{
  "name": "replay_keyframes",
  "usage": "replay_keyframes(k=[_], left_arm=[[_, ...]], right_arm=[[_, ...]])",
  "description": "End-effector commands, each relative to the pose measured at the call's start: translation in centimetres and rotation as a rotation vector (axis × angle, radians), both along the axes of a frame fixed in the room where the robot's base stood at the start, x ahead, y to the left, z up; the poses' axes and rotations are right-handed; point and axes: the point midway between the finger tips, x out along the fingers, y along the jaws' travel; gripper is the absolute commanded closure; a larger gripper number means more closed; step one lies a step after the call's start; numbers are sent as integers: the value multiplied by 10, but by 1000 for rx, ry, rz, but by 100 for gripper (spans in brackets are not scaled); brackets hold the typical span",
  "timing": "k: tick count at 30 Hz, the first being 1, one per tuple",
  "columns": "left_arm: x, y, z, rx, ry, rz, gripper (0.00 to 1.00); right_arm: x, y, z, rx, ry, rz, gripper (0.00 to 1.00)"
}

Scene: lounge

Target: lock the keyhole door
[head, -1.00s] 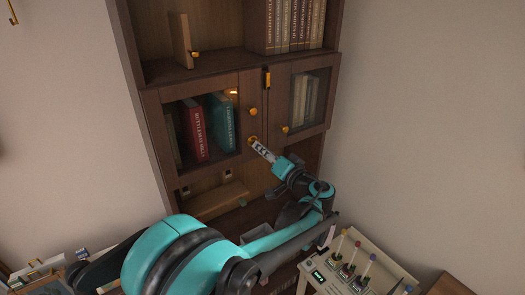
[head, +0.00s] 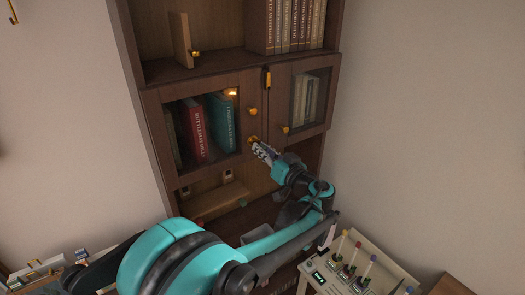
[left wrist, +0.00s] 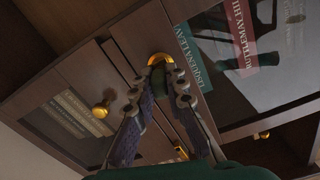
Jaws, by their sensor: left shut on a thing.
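The keyhole door is the left glass door (head: 172,94) of the wooden bookcase, and it looks closed. A small gold piece (head: 252,140) sits low on its right-hand frame, at the keyhole. My left gripper (head: 257,146) reaches up to it from the lower right. In the left wrist view, the gripper's fingertips (left wrist: 161,72) are shut on a curved gold piece that looks like the key (left wrist: 160,58), held against the door wood. The key's shaft and the keyhole are hidden behind the fingers. My right gripper is out of view.
The right glass door (head: 310,98) has a gold knob (head: 285,129); the left door has one (head: 252,112) above the keyhole. An open shelf (head: 218,199) lies below. A panel with several coloured-tipped levers (head: 350,265) stands at the lower right.

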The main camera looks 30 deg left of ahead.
Motion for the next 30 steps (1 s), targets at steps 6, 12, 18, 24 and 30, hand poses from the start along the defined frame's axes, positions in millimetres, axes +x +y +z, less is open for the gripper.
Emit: replay_keyframes(k=[6,12,18,24,30], left_arm=[[0,0,-3,-14,-11,-2,100],[0,0,-3,-64,-128,-2,100],[1,0,-3,-117,-252,-2,100],[1,0,-3,-118,-253,-2,100],[1,0,-2,-137,-300,-2,63]], right_arm=[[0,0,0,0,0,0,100],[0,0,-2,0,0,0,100],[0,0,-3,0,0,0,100],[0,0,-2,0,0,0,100],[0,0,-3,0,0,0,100]])
